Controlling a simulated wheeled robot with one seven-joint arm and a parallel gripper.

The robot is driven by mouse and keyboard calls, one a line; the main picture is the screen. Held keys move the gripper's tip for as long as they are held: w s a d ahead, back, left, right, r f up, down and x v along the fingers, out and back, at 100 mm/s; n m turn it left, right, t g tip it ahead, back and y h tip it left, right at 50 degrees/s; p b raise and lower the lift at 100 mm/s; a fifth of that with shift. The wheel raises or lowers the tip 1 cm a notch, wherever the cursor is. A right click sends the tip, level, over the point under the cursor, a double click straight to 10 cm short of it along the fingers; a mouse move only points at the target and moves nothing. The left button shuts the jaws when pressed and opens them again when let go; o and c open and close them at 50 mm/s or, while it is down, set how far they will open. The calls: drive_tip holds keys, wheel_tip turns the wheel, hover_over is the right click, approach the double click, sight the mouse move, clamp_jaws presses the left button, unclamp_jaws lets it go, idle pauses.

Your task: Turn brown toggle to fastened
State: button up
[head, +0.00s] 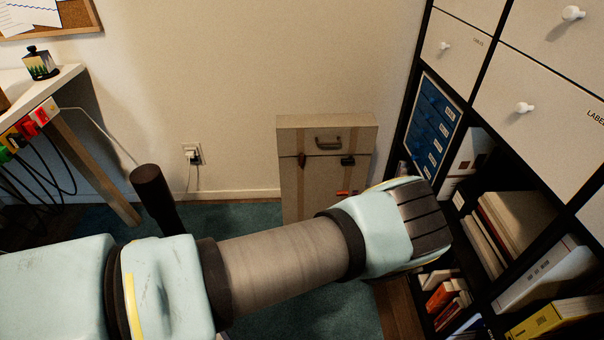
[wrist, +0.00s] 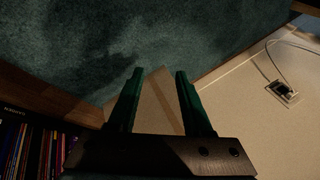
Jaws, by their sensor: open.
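A beige case (head: 327,135) stands upright against the wall, with a handle (head: 329,143) near its top. Below a seam on its front is a small brown toggle (head: 302,160) at the left. A darker toggle (head: 348,160) sits to its right, and an orange-red one (head: 342,193) lower. I cannot tell how the brown toggle is turned. In the wrist view my gripper (wrist: 160,74) is open and empty, its green fingers apart with part of the case (wrist: 155,107) showing between and beyond them. The toggles cannot be made out there. My forearm hides the case's lower part and my fingers in the head view.
A dark shelf unit (head: 410,105) with drawers, books and binders stands close on the right. A desk (head: 62,85) with hanging cables is at the left. A wall outlet (head: 192,154) with a plug is left of the case. Teal carpet (head: 240,215) covers the floor.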

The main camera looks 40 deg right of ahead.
drive_tip(key=s+d+r+n+h+b, duration=0.1)
drive_tip(key=d+n+h+b, duration=0.2)
drive_tip(key=d, duration=0.4)
drive_tip(key=n+t+h+b, duration=0.2)
drive_tip(key=t+h+b, duration=0.3)
drive_tip(key=t+h, duration=0.25)
approach(301, 158)
drive_tip(key=shift+t, duration=0.45)
drive_tip(key=x, duration=0.5)
drive_tip(key=b+x, duration=0.1)
drive_tip(key=x, duration=0.2)
drive_tip(key=shift+s+d+f, duration=0.1)
drive_tip(key=shift+d+f, duration=0.2)
drive_tip(key=shift+f, duration=0.05)
clamp_jaws()
